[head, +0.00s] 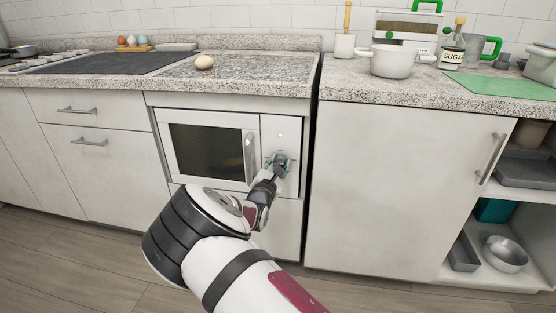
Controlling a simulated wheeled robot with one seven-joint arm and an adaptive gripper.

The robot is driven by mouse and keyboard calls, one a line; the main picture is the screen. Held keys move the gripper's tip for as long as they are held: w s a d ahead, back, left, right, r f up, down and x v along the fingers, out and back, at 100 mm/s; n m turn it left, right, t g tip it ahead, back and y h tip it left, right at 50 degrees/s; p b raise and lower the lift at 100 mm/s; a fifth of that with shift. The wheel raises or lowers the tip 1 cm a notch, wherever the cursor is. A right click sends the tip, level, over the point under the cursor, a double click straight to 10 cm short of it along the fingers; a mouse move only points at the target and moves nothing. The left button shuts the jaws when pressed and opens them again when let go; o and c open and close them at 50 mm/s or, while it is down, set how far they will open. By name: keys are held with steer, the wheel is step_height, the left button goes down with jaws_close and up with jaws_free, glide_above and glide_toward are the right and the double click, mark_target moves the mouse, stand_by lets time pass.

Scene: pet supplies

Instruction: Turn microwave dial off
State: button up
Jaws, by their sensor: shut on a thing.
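The microwave (205,151) is built into the cabinet under the left counter. It has a dark window, a vertical handle (250,155) and a light control panel (281,128) on its right side. My gripper (279,162) is at the lower part of that panel, with its fingers closed around the place of the dial. The dial itself is hidden by the fingers, so its angle cannot be seen. The microwave door is closed.
A gap separates the left cabinet from the right cabinet (400,190). An egg-like item (204,62) lies on the left counter. A white pot (390,62) and a sugar bottle (453,48) stand on the right counter. Floor in front is clear.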

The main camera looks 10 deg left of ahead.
steer(key=shift+f+n+t+y+p, duration=0.1)
steer(key=shift+n+t+y+p, duration=0.25)
steer(key=shift+n+p, duration=2.75)
steer(key=shift+f+n+t+y+p, duration=0.15)
steer(key=shift+n+y+p, duration=0.65)
steer(key=shift+n, duration=4.2)
steer(key=shift+h+p, duration=0.3)
steer(key=shift+h, duration=0.05)
steer(key=o, duration=1.2)
steer(key=shift+r, duration=0.1)
steer(key=shift+c, duration=0.2)
steer(key=s+f, duration=0.1)
steer(key=s, duration=1.1)
steer(key=shift+a, duration=0.2)
